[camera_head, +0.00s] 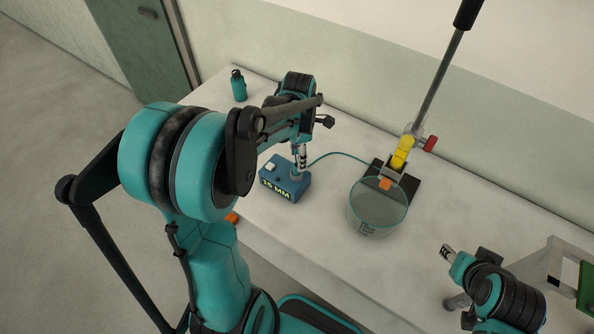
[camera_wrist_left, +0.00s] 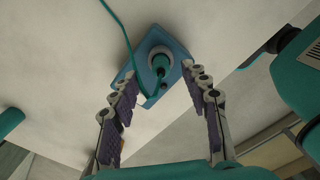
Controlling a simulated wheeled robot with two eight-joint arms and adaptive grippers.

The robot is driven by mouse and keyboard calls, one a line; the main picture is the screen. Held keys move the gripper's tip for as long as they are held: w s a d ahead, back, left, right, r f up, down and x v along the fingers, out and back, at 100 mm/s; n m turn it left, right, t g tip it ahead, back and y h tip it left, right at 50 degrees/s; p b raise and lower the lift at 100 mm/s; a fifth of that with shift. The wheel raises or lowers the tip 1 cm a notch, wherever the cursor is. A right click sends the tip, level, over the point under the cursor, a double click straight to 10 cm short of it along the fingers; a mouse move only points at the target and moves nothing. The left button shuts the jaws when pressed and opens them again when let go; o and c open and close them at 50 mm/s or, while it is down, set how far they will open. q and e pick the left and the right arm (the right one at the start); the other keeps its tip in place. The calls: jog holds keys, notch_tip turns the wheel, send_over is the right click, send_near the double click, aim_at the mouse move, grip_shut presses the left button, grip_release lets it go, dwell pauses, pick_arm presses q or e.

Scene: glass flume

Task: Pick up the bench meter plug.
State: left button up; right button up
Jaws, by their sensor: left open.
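The bench meter (camera_head: 284,186) is a blue box marked "15 MM" on the table, with a white button on top. It also shows in the left wrist view (camera_wrist_left: 178,55). The bench meter plug (camera_wrist_left: 160,63) is a dark teal plug standing in a pale round socket on the meter, with a teal cable running from the meter. My left gripper (camera_wrist_left: 156,80) is open, with one finger on each side of the plug and a visible gap to it. In the head view my left gripper (camera_head: 299,160) is above the socket and mostly hides the plug. My right gripper (camera_head: 447,252) is at lower right, away from the meter.
A clear glass vessel (camera_head: 378,212) stands right of the meter. Behind it a yellow clamp (camera_head: 401,153) with a red knob and long dark handle rises from a black base. A teal bottle (camera_head: 238,86) stands at the back left. An orange piece (camera_head: 231,218) lies near the front edge.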

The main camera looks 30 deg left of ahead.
pick_arm(q)
notch_tip(320, 180, down, 5)
jog(key=shift+s+a+r+b, duration=0.1)
jog(key=shift+b, duration=0.55)
jog(key=shift+c, duration=0.3)
grip_shut()
